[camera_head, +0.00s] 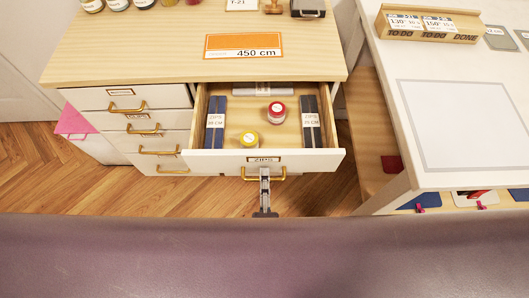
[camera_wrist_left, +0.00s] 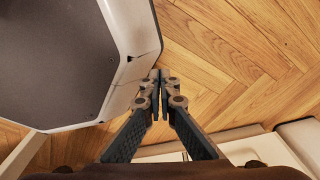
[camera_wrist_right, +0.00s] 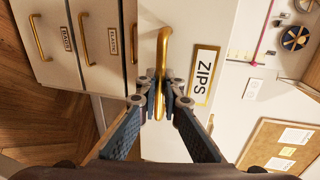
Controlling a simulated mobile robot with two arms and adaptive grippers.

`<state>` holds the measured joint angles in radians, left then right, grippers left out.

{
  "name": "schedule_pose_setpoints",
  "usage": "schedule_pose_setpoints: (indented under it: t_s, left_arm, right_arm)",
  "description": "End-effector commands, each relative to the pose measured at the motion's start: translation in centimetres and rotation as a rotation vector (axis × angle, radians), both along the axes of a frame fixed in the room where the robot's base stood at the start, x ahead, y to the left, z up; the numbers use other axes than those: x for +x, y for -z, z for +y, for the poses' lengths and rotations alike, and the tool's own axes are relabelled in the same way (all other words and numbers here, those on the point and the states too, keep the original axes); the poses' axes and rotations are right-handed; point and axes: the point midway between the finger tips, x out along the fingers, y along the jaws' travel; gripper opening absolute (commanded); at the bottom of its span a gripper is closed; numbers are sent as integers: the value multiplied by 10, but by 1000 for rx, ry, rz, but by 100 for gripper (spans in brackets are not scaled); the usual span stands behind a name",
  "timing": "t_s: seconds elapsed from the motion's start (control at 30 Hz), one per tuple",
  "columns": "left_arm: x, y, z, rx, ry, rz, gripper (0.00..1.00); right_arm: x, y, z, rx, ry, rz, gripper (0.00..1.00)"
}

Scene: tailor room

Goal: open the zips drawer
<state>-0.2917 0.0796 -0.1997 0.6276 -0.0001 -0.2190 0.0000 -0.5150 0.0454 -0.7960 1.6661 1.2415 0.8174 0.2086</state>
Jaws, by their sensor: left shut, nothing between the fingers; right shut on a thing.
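The zips drawer (camera_head: 215,161) stands pulled out from the cabinet, with its inside showing. In the right wrist view the ZIPS label (camera_wrist_right: 204,75) is beside the handle. My left gripper (camera_wrist_left: 157,82) is shut and empty above the wooden floor, out of the head view.
Several shut drawers with brass handles (camera_head: 144,131) are left of the open one. A white table (camera_head: 430,178) stands close on the right. The cabinet top carries a 450 cm card (camera_head: 243,43). Wooden floor (camera_head: 45,180) is clear at the left.

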Motion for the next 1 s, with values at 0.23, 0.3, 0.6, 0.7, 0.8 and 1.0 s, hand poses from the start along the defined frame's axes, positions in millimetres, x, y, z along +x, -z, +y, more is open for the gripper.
schedule_pose_setpoints:
  t_s: [0.23, 0.3, 0.6, 0.7, 0.8, 1.0]
  left_arm:
    - [-5, 2, 0, 1, 0, 8, 0]
    - [-8, 3, 0, 0, 0, 11, 0]
    - [-13, 3, 1, 2, 0, 19, 0]
    - [-13, 3, 1, 2, 0, 19, 0]
    - [-13, 3, 1, 2, 0, 19, 0]
    - [-13, 3, 1, 2, 0, 19, 0]
  right_arm:
    - [-41, 1, 0, -1, 0, 2, 0]
    - [-47, 1, 0, -1, 0, 2, 0]
    - [-57, 0, 0, 0, 1, 0, 0]
    - [-57, 0, 0, 0, 1, 0, 0]
    - [-57, 0, 0, 0, 1, 0, 0]
    - [-57, 0, 0, 0, 1, -1, 14]
